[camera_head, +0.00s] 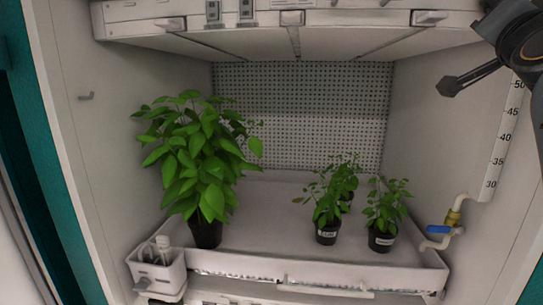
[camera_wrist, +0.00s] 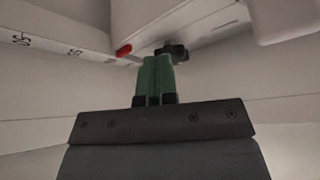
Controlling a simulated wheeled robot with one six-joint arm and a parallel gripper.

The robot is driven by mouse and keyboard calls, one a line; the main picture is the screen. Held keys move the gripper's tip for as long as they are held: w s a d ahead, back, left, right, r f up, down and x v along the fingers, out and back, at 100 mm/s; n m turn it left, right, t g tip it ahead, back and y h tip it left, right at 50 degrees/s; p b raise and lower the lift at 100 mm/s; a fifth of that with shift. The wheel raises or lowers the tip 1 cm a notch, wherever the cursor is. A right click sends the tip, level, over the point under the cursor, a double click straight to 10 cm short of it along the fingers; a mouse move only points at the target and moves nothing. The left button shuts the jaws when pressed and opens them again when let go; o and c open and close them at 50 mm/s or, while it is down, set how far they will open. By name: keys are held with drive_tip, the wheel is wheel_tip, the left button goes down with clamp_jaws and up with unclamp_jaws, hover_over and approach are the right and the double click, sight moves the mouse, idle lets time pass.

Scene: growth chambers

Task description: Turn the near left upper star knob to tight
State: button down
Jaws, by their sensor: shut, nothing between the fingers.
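In the wrist view, a dark lobed star knob (camera_wrist: 178,51) sits under the edge of a pale housing, just beyond my fingertips. My gripper (camera_wrist: 156,60) has green fingers held together with nothing between them. The fingertips lie just left of the knob and overlap its edge in the picture; I cannot tell whether they touch it. I cannot tell from this view alone which of the star knobs this is, nor how tight it is. In the head view no star knob is clear and my gripper's fingers cannot be made out.
A red tab (camera_wrist: 124,51) sits left of the knob, near a numbered scale (camera_wrist: 55,43). The head view shows the scale (camera_head: 508,120) on the right wall, a blue-handled valve (camera_head: 438,229), a tall plant (camera_head: 200,160), smaller potted plants (camera_head: 328,205) and a lamp canopy (camera_head: 250,42) above.

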drive_tip(key=shift+w+d, duration=0.1)
drive_tip(key=shift+w, duration=0.9)
drive_tip(key=shift+a+r+p, duration=0.25)
drive_tip(key=shift+r+p, duration=0.05)
drive_tip(key=shift+p, duration=0.2)
drive_tip(key=shift+a+r, duration=0.1)
drive_tip(key=shift+a, duration=0.15)
drive_tip(key=shift+w+a+r, duration=0.1)
drive_tip(key=shift+a, duration=0.2)
drive_tip(key=shift+w+a+f, duration=0.2)
drive_tip(key=shift+w+f, duration=0.15)
drive_tip(key=shift+f, duration=0.1)
drive_tip(key=b, duration=0.4)
approach(468, 20)
drive_tip(key=shift+s+d+r, duration=0.3)
drive_tip(key=shift+d+r, duration=0.1)
drive_tip(key=shift+r, duration=0.25)
drive_tip(key=shift+s+d+r, duration=0.25)
drive_tip(key=shift+d+r, duration=0.15)
drive_tip(key=shift+r, duration=0.25)
